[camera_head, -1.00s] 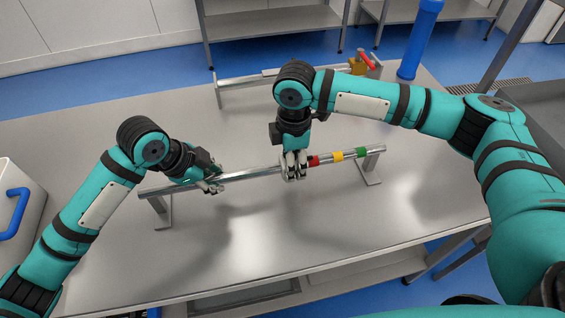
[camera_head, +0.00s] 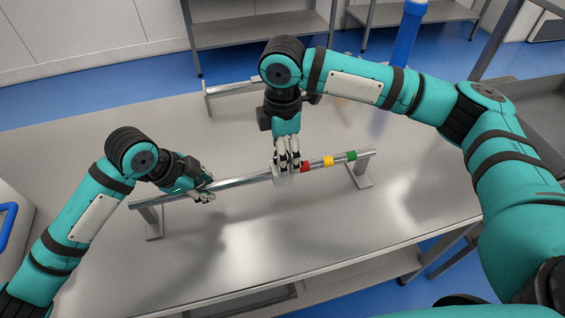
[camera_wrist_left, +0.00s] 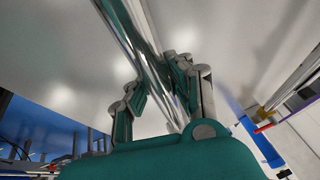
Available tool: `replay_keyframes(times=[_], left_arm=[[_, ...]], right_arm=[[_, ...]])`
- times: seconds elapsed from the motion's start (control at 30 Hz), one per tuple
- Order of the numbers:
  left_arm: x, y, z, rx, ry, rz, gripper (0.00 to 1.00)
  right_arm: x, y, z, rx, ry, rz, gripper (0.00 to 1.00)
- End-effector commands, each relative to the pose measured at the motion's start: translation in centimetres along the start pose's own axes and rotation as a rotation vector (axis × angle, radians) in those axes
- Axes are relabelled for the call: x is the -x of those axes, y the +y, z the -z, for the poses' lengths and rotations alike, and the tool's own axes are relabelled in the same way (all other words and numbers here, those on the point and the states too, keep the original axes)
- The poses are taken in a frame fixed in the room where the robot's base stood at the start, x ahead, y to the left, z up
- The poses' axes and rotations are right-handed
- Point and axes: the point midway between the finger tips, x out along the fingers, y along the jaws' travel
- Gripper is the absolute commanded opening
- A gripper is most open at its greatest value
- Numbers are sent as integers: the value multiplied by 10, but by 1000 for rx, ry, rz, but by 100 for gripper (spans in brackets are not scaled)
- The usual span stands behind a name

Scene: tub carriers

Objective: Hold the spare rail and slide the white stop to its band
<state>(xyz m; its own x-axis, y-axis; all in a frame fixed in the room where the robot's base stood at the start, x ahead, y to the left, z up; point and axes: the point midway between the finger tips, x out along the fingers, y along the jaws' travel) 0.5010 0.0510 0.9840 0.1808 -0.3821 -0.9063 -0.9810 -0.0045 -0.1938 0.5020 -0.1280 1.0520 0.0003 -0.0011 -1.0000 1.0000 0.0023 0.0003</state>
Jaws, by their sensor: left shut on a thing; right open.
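The white stop (camera_head: 283,179) is on the rail just left of the red band, partly covered by fingers. My right gripper (camera_head: 287,165) is open, its fingers at the stop; whether they touch it I cannot tell.
The table (camera_head: 300,235) is mostly bare in front of the rail. A second rail (camera_head: 235,88) stands at the back, partly hidden by my right arm. A blue cylinder (camera_head: 407,35) rises at the back right. A white container with a blue handle (camera_head: 8,222) is at the left edge.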

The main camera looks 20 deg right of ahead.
Motion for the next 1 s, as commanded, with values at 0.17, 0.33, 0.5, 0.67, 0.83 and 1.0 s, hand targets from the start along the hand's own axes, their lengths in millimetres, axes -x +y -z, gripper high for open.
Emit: replay_keyframes(times=[0.17,0.33,0.5,0.67,0.83,1.0], left_arm=[[0,0,0,-2,0,1,0],[0,0,0,-3,0,1,0],[1,0,0,-3,0,1,0],[1,0,1,-3,1,1,0],[1,0,1,-3,1,1,20],[0,0,0,-2,1,1,42]], right_arm=[[37,1,1,2,1,-4,69],[58,1,0,1,-1,-2,69],[65,0,0,1,0,0,69],[65,0,0,0,-1,0,69],[65,0,0,0,-1,0,69],[65,0,0,0,-1,0,69]])
